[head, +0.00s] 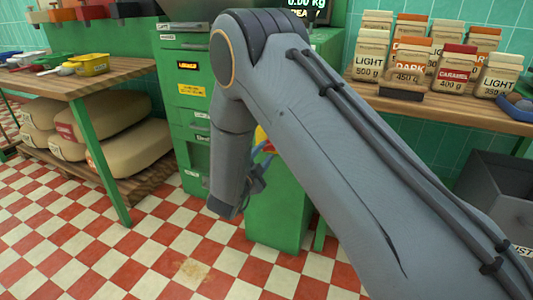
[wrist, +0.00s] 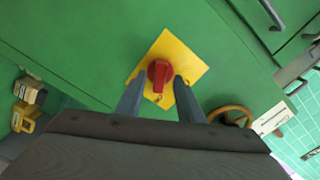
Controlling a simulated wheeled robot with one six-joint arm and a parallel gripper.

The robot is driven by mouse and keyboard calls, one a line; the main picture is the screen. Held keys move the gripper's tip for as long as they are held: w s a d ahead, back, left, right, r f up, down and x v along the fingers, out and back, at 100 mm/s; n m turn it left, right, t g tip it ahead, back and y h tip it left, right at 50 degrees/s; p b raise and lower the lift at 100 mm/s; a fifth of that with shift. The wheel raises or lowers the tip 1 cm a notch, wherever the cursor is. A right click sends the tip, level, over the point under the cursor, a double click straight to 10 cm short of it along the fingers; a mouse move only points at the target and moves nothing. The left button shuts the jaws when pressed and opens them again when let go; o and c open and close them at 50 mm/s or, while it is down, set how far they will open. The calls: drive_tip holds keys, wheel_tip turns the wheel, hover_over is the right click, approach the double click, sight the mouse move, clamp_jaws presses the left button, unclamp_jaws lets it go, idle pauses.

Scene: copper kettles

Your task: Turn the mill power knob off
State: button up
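The red mill power knob (wrist: 159,72) sits on a yellow square plate (wrist: 185,52) on a green panel in the wrist view. The plate appears turned as a diamond there. My gripper (wrist: 160,79) is open, with one finger on each side of the knob's near part. A small gap shows between each finger and the knob, and I cannot tell how deep the fingers reach. In the head view my gripper (head: 264,158) is partly hidden behind my arm, in front of the green mill cabinet (head: 275,215). Only a sliver of the yellow plate (head: 261,136) shows there.
A wooden bench with bags (head: 455,68) stands right, and a table with a yellow tray (head: 90,65) and sacks below stands left. The checkered floor is clear.

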drive_tip(key=shift+x, duration=1.1)
clamp_jaws()
drive_tip(key=shift+n, duration=0.3)
drive_tip(key=n+p, duration=0.4)
drive_tip(key=n, duration=0.1)
drive_tip(key=shift+s, duration=0.1)
drive_tip(key=n+p, duration=0.3)
drive_tip(key=n, duration=0.3)
drive_tip(key=shift+n, duration=0.3)
